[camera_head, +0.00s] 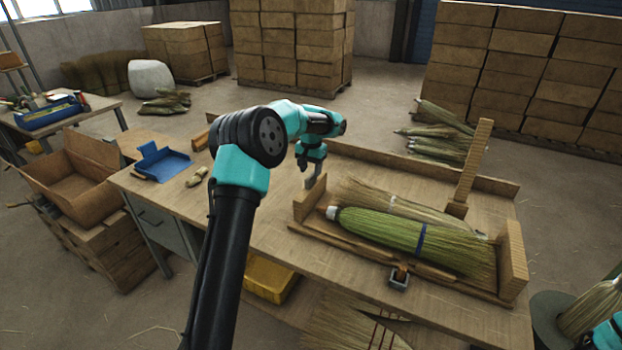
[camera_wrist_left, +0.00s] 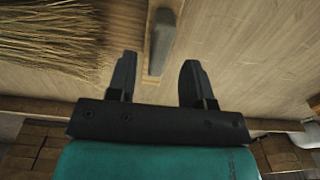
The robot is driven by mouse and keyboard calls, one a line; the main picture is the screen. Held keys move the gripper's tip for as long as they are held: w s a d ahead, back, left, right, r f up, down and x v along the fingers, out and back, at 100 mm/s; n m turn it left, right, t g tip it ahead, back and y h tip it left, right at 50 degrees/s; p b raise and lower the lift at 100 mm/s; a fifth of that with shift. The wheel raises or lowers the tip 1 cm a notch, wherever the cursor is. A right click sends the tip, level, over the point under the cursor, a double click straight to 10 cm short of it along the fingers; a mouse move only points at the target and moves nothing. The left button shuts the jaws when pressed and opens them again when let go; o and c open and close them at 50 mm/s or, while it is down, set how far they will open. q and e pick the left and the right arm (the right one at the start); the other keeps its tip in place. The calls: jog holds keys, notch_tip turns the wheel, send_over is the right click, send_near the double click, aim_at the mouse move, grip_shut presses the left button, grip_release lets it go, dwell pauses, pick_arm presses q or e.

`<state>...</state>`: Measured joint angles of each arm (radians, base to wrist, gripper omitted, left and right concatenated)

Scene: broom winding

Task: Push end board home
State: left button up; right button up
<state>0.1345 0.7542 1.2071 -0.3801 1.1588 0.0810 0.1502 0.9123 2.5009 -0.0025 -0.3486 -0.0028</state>
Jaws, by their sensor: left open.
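A low wooden tray (camera_head: 345,243) on the workbench holds a green broom bundle (camera_head: 410,238) with a white end and a blue band. The small upright end board (camera_head: 311,199) stands at the tray's left end, by the white end. My left gripper (camera_head: 312,183) points down just behind that board, with its jaws open. Contact cannot be told. A taller end board (camera_head: 513,262) stands at the tray's right end. My right gripper is out of view.
A pale straw bundle (camera_head: 385,200) lies behind the green one; straw (camera_wrist_left: 45,45) shows in the wrist view. A tall wooden post (camera_head: 472,165) rises at the tray's back. A metal clamp (camera_head: 399,278) sits at its front.

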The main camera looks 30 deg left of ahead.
aim_at(311, 175)
pick_arm(q)
jog(key=shift+f, duration=2.1)
jog(key=shift+c, duration=0.2)
grip_shut()
